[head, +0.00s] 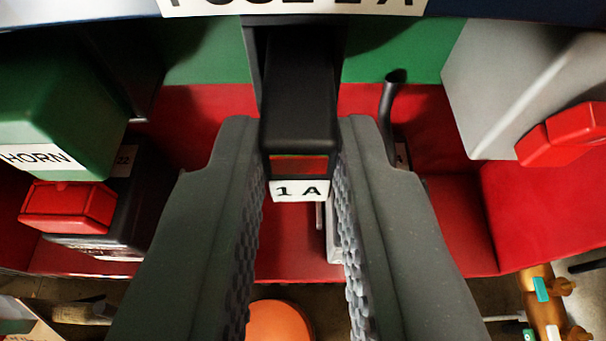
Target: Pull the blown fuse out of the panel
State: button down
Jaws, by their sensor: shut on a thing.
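The fuse (299,130) is a black block with a red window and a white label reading "1 A" on its near end. It sits in the upper middle of the head view, and its far end runs back into a dark holder on the panel (395,62). My gripper (300,140) is shut on the fuse, one grey finger pressed to each side. The fingers' ribbed inner faces show below the label. How deep the fuse sits in the holder is hidden.
A green box labelled HORN (50,120) with a red block (68,206) under it stands at left. A grey box (515,85) with a red part (565,133) stands at right. An orange round thing (280,321) and brass fittings (545,300) lie below.

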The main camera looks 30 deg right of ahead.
aim_at(294, 197)
jog(key=shift+s+a+b, duration=0.3)
jog(key=shift+s+a, duration=0.25)
jog(key=shift+s, duration=0.3)
jog(key=shift+s+a+b, duration=0.25)
jog(key=shift+s+a, duration=0.25)
jog(key=shift+s, duration=0.35)
jog(key=shift+f, duration=0.1)
